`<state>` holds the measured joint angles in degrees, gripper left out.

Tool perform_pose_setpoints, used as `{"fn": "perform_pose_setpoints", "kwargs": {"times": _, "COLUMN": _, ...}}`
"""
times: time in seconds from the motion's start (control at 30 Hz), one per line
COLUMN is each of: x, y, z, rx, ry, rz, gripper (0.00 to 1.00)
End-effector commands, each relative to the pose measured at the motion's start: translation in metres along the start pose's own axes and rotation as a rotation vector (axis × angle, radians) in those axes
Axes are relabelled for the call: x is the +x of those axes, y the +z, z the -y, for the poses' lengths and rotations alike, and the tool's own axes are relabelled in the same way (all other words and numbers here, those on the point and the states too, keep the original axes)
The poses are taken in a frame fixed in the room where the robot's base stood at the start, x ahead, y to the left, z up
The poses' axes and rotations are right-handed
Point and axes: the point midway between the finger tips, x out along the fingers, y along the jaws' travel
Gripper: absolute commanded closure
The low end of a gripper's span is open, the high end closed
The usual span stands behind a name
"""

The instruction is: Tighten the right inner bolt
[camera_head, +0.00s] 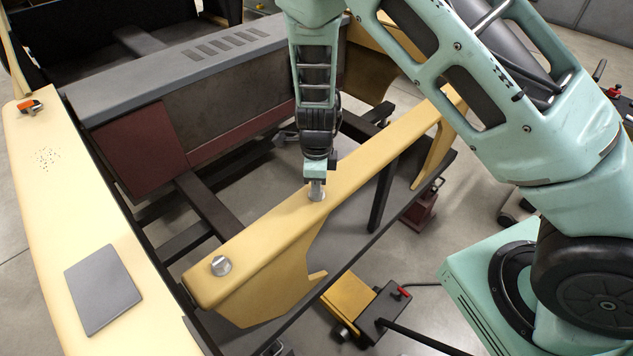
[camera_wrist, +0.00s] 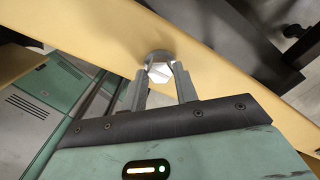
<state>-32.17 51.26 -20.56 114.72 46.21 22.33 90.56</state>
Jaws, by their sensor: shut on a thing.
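A cream-yellow beam (camera_head: 375,150) runs diagonally across the middle of the head view. My gripper (camera_head: 316,183) points down over the beam's top face and is shut on a silver bolt (camera_head: 317,194), the right one of two visible bolts. In the wrist view the beam (camera_wrist: 100,25) crosses the frame. There my gripper (camera_wrist: 161,75) has its two grey fingers on either side of the bright hexagonal bolt head (camera_wrist: 158,70), which has a round grey collar around it. The bolt is seated at the beam; its shank is hidden. Another silver bolt (camera_head: 221,265) stands at the beam's near left end.
A cream side panel (camera_head: 35,190) at left carries a grey flat pad (camera_head: 103,288) and a small orange-handled item (camera_head: 30,106). Behind stands a grey-topped, dark red crossmember (camera_head: 150,90). A yellow-and-black floor device (camera_head: 350,298) sits below the beam. Dark frame rails lie beneath.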

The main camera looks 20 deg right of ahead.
Motion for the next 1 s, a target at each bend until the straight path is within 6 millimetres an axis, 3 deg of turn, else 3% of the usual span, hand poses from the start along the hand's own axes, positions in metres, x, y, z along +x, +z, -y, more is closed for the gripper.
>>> {"fn": "perform_pose_setpoints", "kwargs": {"times": 0.03, "x": -0.002, "y": 0.002, "z": 0.003, "rx": 0.001, "ry": -0.007, "rz": 0.005, "gripper": 0.68}}
{"fn": "perform_pose_setpoints", "kwargs": {"times": 0.1, "x": -0.002, "y": 0.002, "z": 0.002, "rx": 0.0, "ry": -0.006, "rz": 0.004, "gripper": 0.48}}
{"fn": "perform_pose_setpoints", "kwargs": {"times": 0.4, "x": -0.001, "y": 0.001, "z": 0.001, "rx": -0.001, "ry": -0.002, "rz": 0.001, "gripper": 0.48}}
{"fn": "perform_pose_setpoints", "kwargs": {"times": 0.53, "x": -0.01, "y": 0.001, "z": 0.001, "rx": -0.004, "ry": -0.004, "rz": 0.002, "gripper": 0.48}}
{"fn": "perform_pose_setpoints", "kwargs": {"times": 0.67, "x": -0.032, "y": 0.002, "z": 0.0, "rx": -0.005, "ry": -0.005, "rz": 0.005, "gripper": 0.48}}
{"fn": "perform_pose_setpoints", "kwargs": {"times": 1.0, "x": -0.112, "y": 0.002, "z": 0.001, "rx": -0.004, "ry": -0.006, "rz": 0.006, "gripper": 0.48}}
